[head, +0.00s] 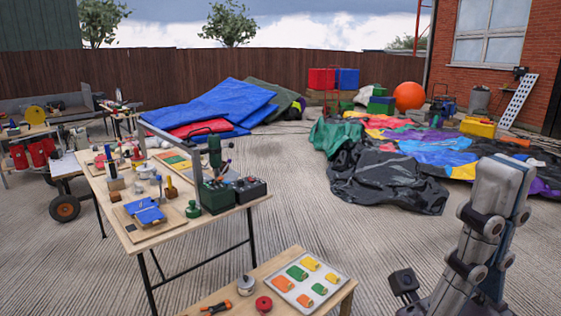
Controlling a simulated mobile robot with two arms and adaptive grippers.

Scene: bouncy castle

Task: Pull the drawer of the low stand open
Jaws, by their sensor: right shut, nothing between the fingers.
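A low wooden stand (345,293) is at the bottom centre, cut off by the frame's lower edge. Only its top and a bit of its right end show. Its drawer and any handle are not visible. My right arm is at the lower right, and my right gripper (404,284), dark and small, shows low beside it, to the right of the stand and apart from it in the picture. It is shut and empty. My left gripper is not in view.
On the stand lie a tray (333,277) of coloured pieces, a red round item (264,304), a metal pot (246,285) and an orange-handled tool (216,307). A taller workbench (130,232) crowded with tools stands behind left. Open paved ground (300,210) lies beyond.

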